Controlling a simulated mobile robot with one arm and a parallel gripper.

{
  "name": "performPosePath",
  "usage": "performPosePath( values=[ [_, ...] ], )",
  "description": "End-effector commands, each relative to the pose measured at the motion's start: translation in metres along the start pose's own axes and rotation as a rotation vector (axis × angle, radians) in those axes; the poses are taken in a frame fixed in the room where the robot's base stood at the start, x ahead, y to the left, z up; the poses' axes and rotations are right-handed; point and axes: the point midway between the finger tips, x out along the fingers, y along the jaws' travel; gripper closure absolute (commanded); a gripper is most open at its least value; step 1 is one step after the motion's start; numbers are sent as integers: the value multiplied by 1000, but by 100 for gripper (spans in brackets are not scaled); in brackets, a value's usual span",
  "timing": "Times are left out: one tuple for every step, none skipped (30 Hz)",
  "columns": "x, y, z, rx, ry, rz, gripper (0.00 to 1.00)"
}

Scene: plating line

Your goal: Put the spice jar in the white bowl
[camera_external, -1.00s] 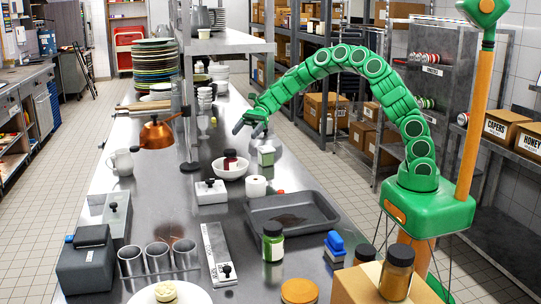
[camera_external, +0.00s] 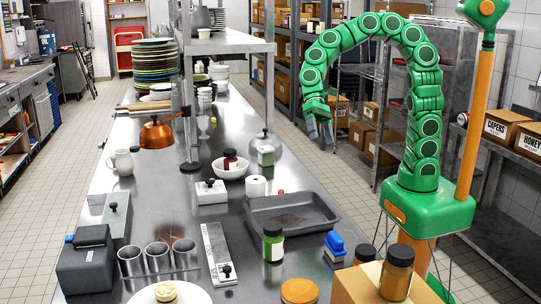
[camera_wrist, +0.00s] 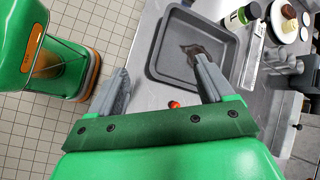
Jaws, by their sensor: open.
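A small jar with a dark lid and dark red contents (camera_external: 230,158) stands in the white bowl (camera_external: 232,173) on the steel table, looking upright or nearly so. It looks like a spice jar; its label is too small to read. My gripper (camera_external: 320,130) is open and empty, fingers pointing down, raised to the right of the bowl and apart from it, near the table's right edge. In the wrist view the two fingers (camera_wrist: 163,70) are spread with nothing between them. The bowl does not show clearly in the wrist view.
A dark baking tray (camera_external: 256,224) lies on the table, also in the wrist view (camera_wrist: 160,62). A green jar (camera_external: 272,243) and a brown-filled jar (camera_external: 396,272) stand in front. A shelf post (camera_external: 186,90) rises behind the bowl. The aisle at right is clear.

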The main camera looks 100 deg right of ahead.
Motion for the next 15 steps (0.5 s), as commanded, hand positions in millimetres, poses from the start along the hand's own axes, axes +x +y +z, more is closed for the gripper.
performPosePath(
  values=[
    [4,9,14,-50,11,38,19],
    [6,15,21,-83,18,60,19],
    [8,23,30,-125,28,88,19],
    [10,28,37,-156,35,110,19],
    [12,35,42,-185,42,134,19],
    [14,44,50,-224,49,165,19],
    [16,52,56,-255,55,187,19],
    [16,58,62,-283,62,209,19],
    [18,68,68,-322,70,238,19],
    [18,74,73,-351,76,261,19],
    [19,82,77,-379,83,284,19],
    [19,91,83,-417,91,312,19],
    [19,99,87,-444,96,335,19],
    [20,107,91,-471,99,358,19],
    [20,117,95,-505,106,388,19]
  ],
)
